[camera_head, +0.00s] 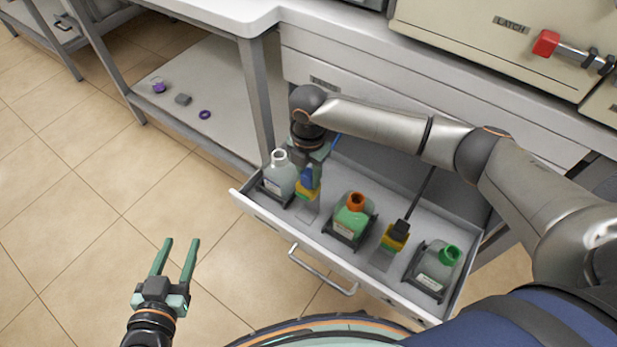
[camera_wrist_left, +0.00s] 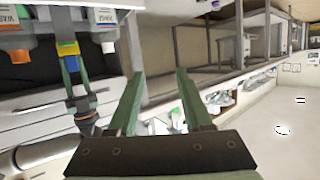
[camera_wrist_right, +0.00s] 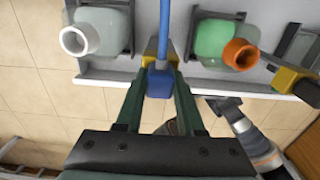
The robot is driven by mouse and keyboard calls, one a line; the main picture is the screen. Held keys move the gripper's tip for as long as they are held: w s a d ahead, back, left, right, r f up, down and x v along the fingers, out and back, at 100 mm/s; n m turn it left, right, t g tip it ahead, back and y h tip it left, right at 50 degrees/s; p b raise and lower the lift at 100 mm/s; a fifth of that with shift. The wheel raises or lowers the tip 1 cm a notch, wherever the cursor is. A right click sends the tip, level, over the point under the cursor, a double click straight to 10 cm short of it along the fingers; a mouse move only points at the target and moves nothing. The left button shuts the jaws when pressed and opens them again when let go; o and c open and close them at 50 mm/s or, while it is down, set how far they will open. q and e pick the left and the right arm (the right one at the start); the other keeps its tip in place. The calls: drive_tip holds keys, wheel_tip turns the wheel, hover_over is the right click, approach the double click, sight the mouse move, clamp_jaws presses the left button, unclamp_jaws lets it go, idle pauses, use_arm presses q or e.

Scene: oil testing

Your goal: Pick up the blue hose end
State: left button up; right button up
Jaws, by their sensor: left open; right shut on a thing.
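The blue hose end (camera_head: 307,178) is at a yellow holder (camera_head: 309,194) in the open drawer, between two bottles. My right gripper (camera_head: 314,166) reaches down over the drawer and is shut on the blue hose end. In the right wrist view the blue hose end (camera_wrist_right: 160,83) sits between the two fingers, with its blue hose (camera_wrist_right: 165,30) running away upward in the picture. I cannot tell whether the hose end is clear of its holder. My left gripper (camera_head: 180,242) is open and empty above the floor, left of the drawer.
The open drawer (camera_head: 370,288) also holds a clear bottle (camera_head: 280,180), a green bottle with an orange neck (camera_head: 352,220), a black hose end (camera_head: 397,235) and a green-necked bottle (camera_head: 435,268). A low shelf (camera_head: 222,90) carries small parts. The floor at left is clear.

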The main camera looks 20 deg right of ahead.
clamp_jaws()
